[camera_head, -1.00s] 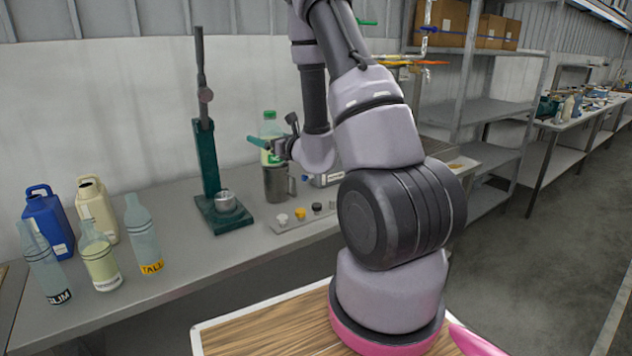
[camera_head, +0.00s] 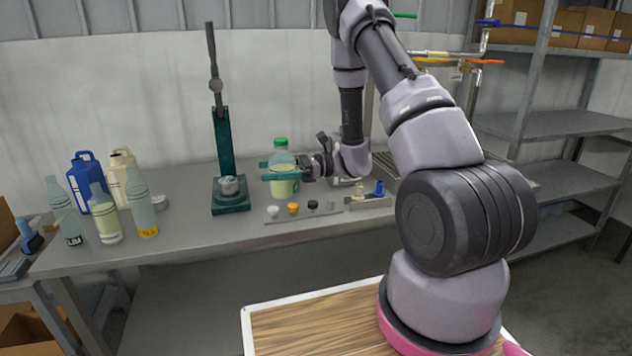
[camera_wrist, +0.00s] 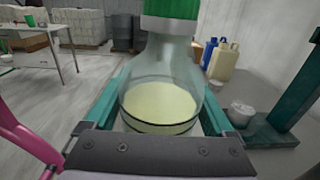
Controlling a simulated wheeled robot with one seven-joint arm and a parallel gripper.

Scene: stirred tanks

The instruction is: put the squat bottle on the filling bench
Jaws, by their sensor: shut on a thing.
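The squat bottle (camera_head: 283,187) is clear with a green cap and pale yellow liquid in its lower part. My gripper (camera_head: 278,172) has green fingers and is shut around the bottle's body, which stands upright between them. In the wrist view the bottle (camera_wrist: 163,90) fills the middle, with a finger on each side. The bottle shows in front of the wall, over the long grey bench (camera_head: 183,190). I cannot tell whether its base touches the bench top.
A green press (camera_head: 226,150) with a metal cup stands left of the bottle. A tray of coloured caps (camera_head: 304,211) lies just in front. Several bottles and a blue jug (camera_head: 84,170) stand at the bench's left end. Shelving (camera_head: 545,125) with cardboard boxes stands at right.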

